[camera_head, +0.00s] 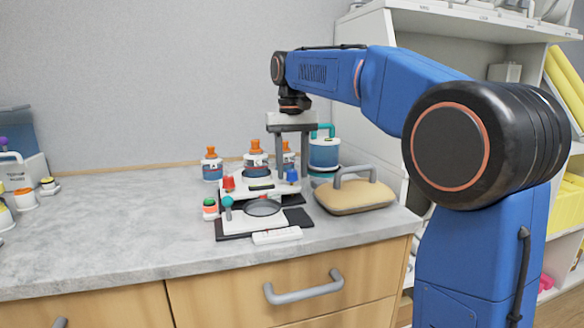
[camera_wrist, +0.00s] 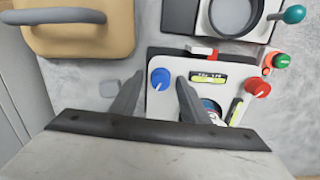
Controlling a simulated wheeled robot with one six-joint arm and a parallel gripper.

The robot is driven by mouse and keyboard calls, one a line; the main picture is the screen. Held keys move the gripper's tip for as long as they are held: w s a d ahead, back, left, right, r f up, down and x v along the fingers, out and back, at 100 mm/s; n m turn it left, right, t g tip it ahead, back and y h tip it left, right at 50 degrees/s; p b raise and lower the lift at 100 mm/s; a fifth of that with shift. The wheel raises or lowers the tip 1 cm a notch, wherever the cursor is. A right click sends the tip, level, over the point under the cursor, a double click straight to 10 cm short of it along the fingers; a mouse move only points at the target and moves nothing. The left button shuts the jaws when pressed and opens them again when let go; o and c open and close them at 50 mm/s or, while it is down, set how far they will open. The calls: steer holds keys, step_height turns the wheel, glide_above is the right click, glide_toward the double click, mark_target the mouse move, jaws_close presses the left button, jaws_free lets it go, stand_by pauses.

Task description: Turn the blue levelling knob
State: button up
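The blue levelling knob (camera_head: 292,175) with a white pointer line stands on the right side of the white device (camera_head: 288,188) on the counter. The blue knob also shows in the wrist view (camera_wrist: 160,80), near the device's corner beside a yellow-green level vial (camera_wrist: 208,77). My gripper (camera_head: 291,177) points down from above, with one finger on either side of the knob. In the wrist view its two fingers (camera_wrist: 161,86) are apart, with visible gaps to the knob. Whether the fingertips are down at the knob's height is hard to tell.
A red knob (camera_head: 229,183) and a green-topped button (camera_head: 209,203) are at the device's left. Orange-capped bottles (camera_head: 211,165) stand behind, a blue jar (camera_head: 324,152) behind right. A tan block with grey handle (camera_head: 354,194) lies close on the right. The counter's left middle is clear.

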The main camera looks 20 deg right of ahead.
mark_target(292, 171)
step_height(292, 171, up, 12)
steer(key=shift+w, duration=0.2)
stand_by(0.5)
